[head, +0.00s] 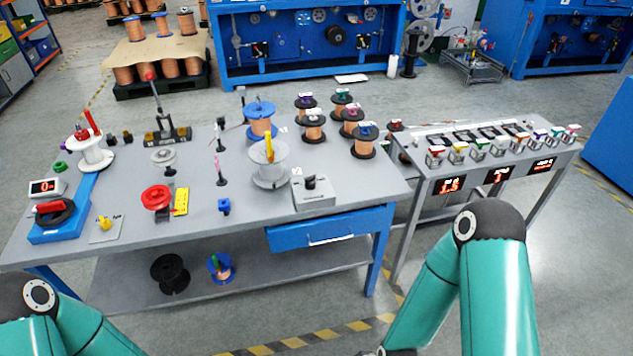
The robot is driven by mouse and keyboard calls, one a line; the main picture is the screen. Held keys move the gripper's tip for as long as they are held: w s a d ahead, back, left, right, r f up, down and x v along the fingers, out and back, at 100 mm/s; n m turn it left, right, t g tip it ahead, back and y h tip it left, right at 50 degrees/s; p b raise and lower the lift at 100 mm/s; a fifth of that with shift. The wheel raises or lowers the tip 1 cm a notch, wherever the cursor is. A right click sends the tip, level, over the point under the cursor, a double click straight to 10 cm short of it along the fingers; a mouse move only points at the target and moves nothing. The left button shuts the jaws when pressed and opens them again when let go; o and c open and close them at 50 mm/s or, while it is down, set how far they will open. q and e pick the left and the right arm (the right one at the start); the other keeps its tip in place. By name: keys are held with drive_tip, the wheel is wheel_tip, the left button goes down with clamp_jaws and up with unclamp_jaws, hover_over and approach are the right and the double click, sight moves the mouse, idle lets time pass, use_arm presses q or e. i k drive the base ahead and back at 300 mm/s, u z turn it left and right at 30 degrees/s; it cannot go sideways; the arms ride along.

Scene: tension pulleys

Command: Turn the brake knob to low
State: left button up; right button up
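A grey box with a black knob (310,182) on top stands near the front right of the grey workbench (240,205). A small yellow knob (104,223) sits on a light plate at the front left. The lettering by both knobs is too small to read, so I cannot tell for sure which is the brake knob or its setting. My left arm shows only at the bottom left corner, and its gripper is out of the frame. My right arm rises at the bottom right. Its gripper is not visible. Neither arm touches a knob.
A red wheel (156,197), a white spool (270,165) and several copper spools stand on the bench. A blue-based device (62,218) is at the left edge. A second table (500,165) with red displays stands at right. A blue drawer (330,228) hangs below the bench.

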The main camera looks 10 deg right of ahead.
sight(310, 183)
drive_tip(key=u, duration=0.1)
drive_tip(key=i, duration=0.9)
drive_tip(key=z, duration=0.1)
